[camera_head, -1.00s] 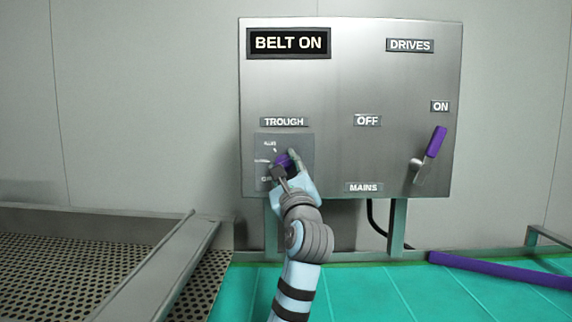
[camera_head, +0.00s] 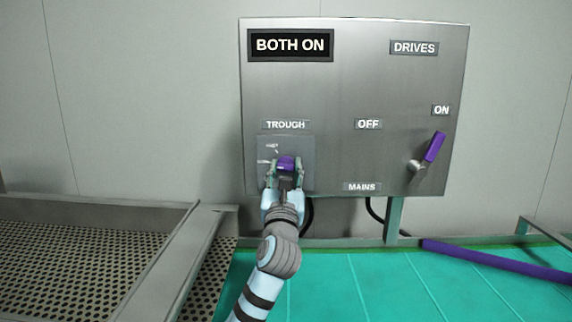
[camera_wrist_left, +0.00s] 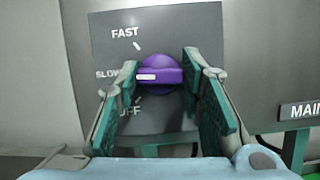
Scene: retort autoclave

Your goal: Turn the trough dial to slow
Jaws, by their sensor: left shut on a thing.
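The purple trough dial (camera_head: 286,163) sits on a grey plate under the TROUGH label on the steel control panel (camera_head: 340,90). In the left wrist view the dial (camera_wrist_left: 160,75) has a white pointer mark facing left, toward the SLOW label (camera_wrist_left: 108,74). FAST is above it and OFF, partly hidden by a finger, is below. My left gripper (camera_head: 285,172) is shut on the dial, with one green-padded finger on each side. The panel's display (camera_head: 291,45) reads BOTH ON. My right gripper does not show.
A purple-handled mains lever (camera_head: 433,150) points up toward ON at the panel's right. A perforated metal trough (camera_head: 80,260) lies at lower left. A green belt (camera_head: 400,285) lies below the panel, with a purple bar (camera_head: 500,262) at its right.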

